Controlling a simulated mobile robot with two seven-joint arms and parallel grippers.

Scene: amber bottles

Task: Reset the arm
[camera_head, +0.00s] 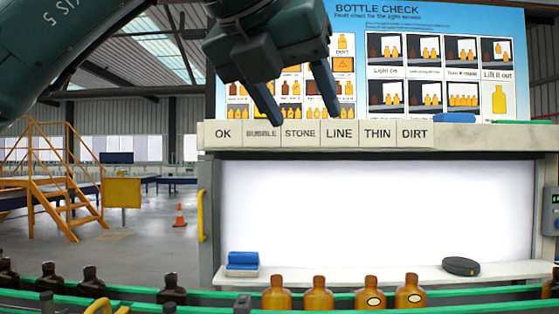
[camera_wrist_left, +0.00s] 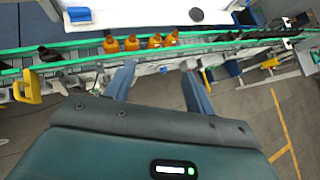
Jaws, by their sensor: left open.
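My left gripper (camera_head: 300,108) comes in from the upper left in the head view, raised in front of the bottle check board. Its two fingers are spread, with nothing between them. In the left wrist view, the open fingers (camera_wrist_left: 158,92) point toward the conveyor and stay apart from the bottles. Several amber bottles stand upright in a row in front of the lit white panel, among them a left one (camera_head: 277,293) and a right one (camera_head: 410,292). The two right ones carry pale oval marks. My right gripper is in neither view.
A green-edged conveyor (camera_head: 225,300) runs along the bottom, with darker bottles (camera_head: 172,290) at left. A light box (camera_head: 380,200) carries labels such as OK and DIRT (camera_head: 414,133). A blue block (camera_head: 243,260) and a black disc (camera_head: 461,266) lie on its ledge.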

